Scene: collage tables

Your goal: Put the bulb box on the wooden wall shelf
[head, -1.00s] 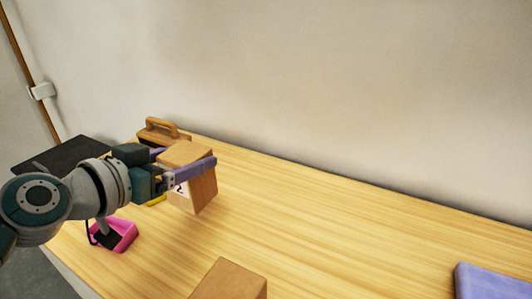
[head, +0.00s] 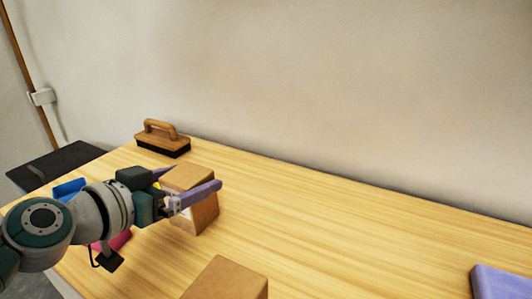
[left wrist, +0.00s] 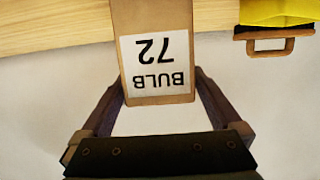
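The bulb box (head: 203,217) is a brown cardboard box over the left part of the wooden table. In the left wrist view the box (left wrist: 155,18) shows a white label reading "BULB 72", upside down. My left gripper (head: 190,182) has its two purple fingers on opposite sides of the box and is shut on it. I cannot tell clearly how far the box is above the table. The wooden wall shelf is not in view. My right gripper is not in view.
A wooden-handled brush (head: 163,143) stands at the back left by the wall. A blue item (head: 69,188) and a pink item (head: 113,243) lie near my left arm. Another brown box (head: 228,281) is in front and a purple object (head: 500,283) at right. The middle table is clear.

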